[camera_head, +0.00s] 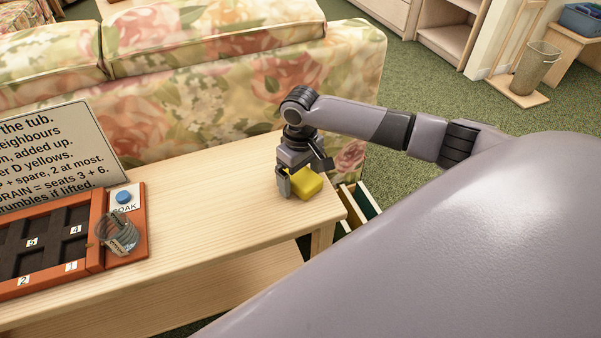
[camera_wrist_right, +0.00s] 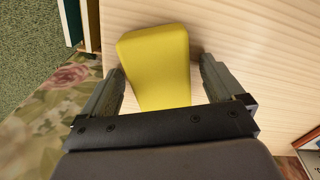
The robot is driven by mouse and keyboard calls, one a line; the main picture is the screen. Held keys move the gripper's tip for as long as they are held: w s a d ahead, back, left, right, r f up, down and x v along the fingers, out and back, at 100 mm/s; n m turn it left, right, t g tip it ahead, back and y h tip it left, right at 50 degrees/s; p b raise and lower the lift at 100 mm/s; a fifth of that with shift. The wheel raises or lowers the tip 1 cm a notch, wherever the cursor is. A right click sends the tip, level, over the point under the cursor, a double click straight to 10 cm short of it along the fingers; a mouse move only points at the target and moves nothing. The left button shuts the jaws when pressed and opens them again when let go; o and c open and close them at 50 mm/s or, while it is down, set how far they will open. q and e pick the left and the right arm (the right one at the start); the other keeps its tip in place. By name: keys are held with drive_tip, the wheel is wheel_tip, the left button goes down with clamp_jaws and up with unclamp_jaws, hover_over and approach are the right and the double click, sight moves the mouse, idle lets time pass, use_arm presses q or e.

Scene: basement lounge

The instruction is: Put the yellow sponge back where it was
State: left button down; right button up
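The yellow sponge (camera_head: 307,184) lies at the right end of the light wooden table (camera_head: 215,215). My right gripper (camera_head: 299,180) is low over the table end at the sponge. In the right wrist view the sponge (camera_wrist_right: 158,62) lies between the two fingers of the right gripper (camera_wrist_right: 162,80). The fingers stand apart, with a small gap showing on the sponge's right side; the left finger is close to its edge. The sponge's near end is hidden by the gripper body. My left gripper is not in view.
An orange-framed tray (camera_head: 97,245) with dark numbered compartments stands at the left. A clear glass (camera_head: 120,238) and a blue button (camera_head: 123,197) are at its right end. A text sign (camera_head: 55,145) stands behind. A floral sofa (camera_head: 220,85) borders the table's far side. The table's middle is clear.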

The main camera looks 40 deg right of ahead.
sight(300, 174)
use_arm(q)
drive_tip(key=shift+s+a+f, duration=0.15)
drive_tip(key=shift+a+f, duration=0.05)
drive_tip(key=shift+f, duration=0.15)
use_arm(e)
drive_tip(key=shift+r, duration=0.1)
wheel_tip(300, 174, up, 5)
drive_tip(key=shift+f+p, duration=0.2)
drive_tip(key=shift+p, duration=0.55)
use_arm(q)
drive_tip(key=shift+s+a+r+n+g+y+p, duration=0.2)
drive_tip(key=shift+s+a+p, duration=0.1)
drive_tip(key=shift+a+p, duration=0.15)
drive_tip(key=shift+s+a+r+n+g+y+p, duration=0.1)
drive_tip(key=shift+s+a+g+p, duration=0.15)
drive_tip(key=shift+p, duration=0.25)
use_arm(e)
wheel_tip(300, 174, up, 8)
drive_tip(key=shift+f, duration=0.25)
